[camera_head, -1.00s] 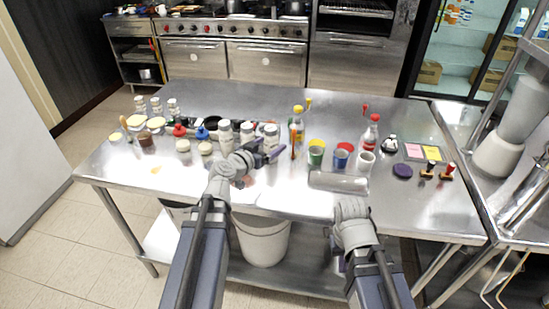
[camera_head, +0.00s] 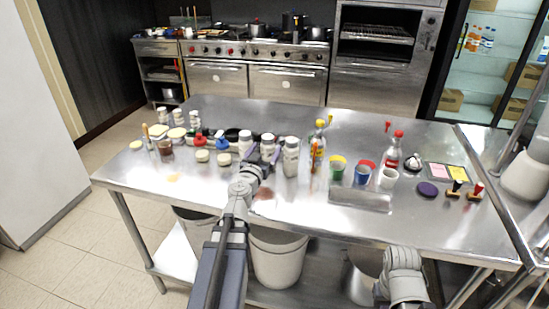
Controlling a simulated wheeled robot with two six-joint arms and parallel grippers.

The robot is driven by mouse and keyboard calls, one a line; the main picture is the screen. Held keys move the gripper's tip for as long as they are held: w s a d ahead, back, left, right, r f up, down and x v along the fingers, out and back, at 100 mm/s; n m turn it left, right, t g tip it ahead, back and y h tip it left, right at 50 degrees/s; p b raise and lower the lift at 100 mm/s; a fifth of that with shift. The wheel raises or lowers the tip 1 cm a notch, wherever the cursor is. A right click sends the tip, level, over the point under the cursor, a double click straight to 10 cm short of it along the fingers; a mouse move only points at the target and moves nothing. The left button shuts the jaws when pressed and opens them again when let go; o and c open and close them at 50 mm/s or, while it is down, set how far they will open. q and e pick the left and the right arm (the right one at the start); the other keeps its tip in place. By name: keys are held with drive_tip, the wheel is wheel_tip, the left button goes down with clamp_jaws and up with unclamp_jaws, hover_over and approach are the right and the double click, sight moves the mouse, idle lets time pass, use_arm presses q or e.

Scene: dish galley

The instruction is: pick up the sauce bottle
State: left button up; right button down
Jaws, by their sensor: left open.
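Two bottles on the steel table could be the sauce bottle. One has a yellow cap (camera_head: 318,152) and a coloured label, and stands right of the white jars. The other is a red-capped bottle (camera_head: 392,153) further right. Both look upright. My left gripper (camera_head: 265,154) is open, its dark fingers over the table by the white-lidded jars, left of both bottles. I see nothing between its fingers. Of my right arm only the grey wrist shows, at the table's front edge; its jaws are out of sight.
White-lidded jars (camera_head: 291,157) stand close to my left gripper. Coloured cups (camera_head: 362,173) and a metal tray (camera_head: 360,198) lie between and in front of the bottles. A purple disc (camera_head: 427,189) and stamps are at right. The table's back is mostly clear.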

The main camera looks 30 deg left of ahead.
sight(270, 137)
use_arm(q)
drive_tip(key=shift+w+a, duration=0.1)
drive_tip(key=shift+a+x, duration=0.2)
drive_tip(key=shift+x, duration=3.75)
drive_tip(key=shift+r, duration=0.1)
drive_tip(key=shift+s, duration=0.2)
clamp_jaws()
